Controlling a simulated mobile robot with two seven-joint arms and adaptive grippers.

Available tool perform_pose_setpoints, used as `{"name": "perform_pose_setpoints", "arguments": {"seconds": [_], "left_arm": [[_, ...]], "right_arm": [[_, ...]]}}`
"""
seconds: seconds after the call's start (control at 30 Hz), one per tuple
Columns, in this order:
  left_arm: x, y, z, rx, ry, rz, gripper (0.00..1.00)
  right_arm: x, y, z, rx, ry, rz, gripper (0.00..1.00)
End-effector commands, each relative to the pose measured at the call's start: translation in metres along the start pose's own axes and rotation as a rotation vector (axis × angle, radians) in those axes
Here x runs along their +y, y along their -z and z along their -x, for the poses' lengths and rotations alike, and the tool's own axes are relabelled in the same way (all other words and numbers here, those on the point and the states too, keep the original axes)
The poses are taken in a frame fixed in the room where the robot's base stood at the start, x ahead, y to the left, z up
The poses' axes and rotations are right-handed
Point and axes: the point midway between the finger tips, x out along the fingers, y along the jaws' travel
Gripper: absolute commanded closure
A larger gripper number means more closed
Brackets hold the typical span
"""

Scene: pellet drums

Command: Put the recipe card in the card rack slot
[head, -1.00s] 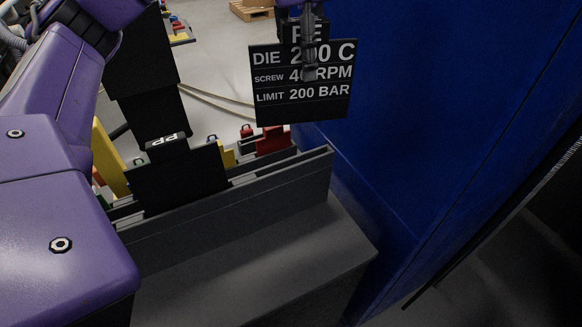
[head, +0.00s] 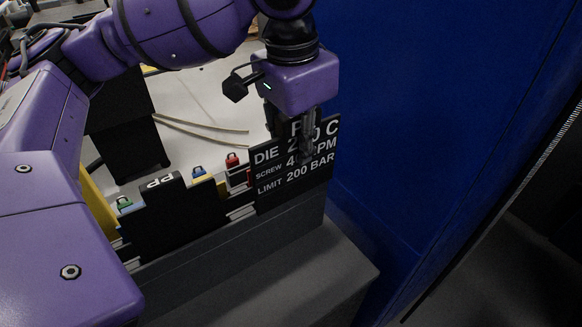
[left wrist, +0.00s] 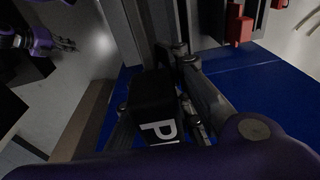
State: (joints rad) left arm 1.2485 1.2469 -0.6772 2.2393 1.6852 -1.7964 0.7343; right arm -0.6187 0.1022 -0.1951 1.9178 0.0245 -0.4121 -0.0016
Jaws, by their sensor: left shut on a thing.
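The recipe card (head: 290,172) is black with white text for die, screw and limit. My left gripper (head: 308,140) is shut on its top tab, from above. The card hangs upright, tilted a little in the picture, at the right end of the grey card rack (head: 290,224). Its lower edge meets the rack; I cannot tell if it is inside a slot. In the left wrist view the black tab (left wrist: 152,92) with white letters shows between the fingers. My right gripper (left wrist: 66,44) shows small and dark at the upper left there; its opening is unclear.
A black card marked PP (head: 180,215) stands in the rack's left part. A big blue wall-like surface (head: 430,130) rises close on the right.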

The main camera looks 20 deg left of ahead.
Motion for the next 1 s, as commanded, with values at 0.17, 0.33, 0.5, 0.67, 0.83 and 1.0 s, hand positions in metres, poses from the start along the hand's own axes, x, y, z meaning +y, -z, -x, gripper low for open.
{"name": "perform_pose_setpoints", "arguments": {"seconds": [0.17,0.33,0.5,0.67,0.83,1.0], "left_arm": [[-0.031,0.01,-0.032,-0.005,-0.003,0.003,1.0],[-0.045,0.015,-0.051,-0.001,-0.002,0.0,1.0],[-0.05,0.016,-0.057,0.0,-0.001,-0.001,1.0],[-0.063,0.019,-0.079,-0.004,-0.002,0.001,1.0],[-0.06,0.015,-0.103,0.0,0.001,-0.003,1.0],[-0.06,0.016,-0.103,0.005,0.002,-0.003,1.0]], "right_arm": [[-0.006,-0.004,-0.001,-0.005,0.008,-0.006,1.0],[-0.007,-0.007,-0.001,-0.009,0.009,-0.006,1.0],[-0.006,-0.008,-0.001,-0.01,0.007,-0.006,1.0],[-0.004,-0.011,-0.001,-0.012,0.004,-0.005,1.0],[-0.001,-0.01,-0.002,-0.011,-0.001,-0.005,1.0],[-0.002,-0.009,-0.002,-0.009,-0.001,-0.006,1.0]]}}
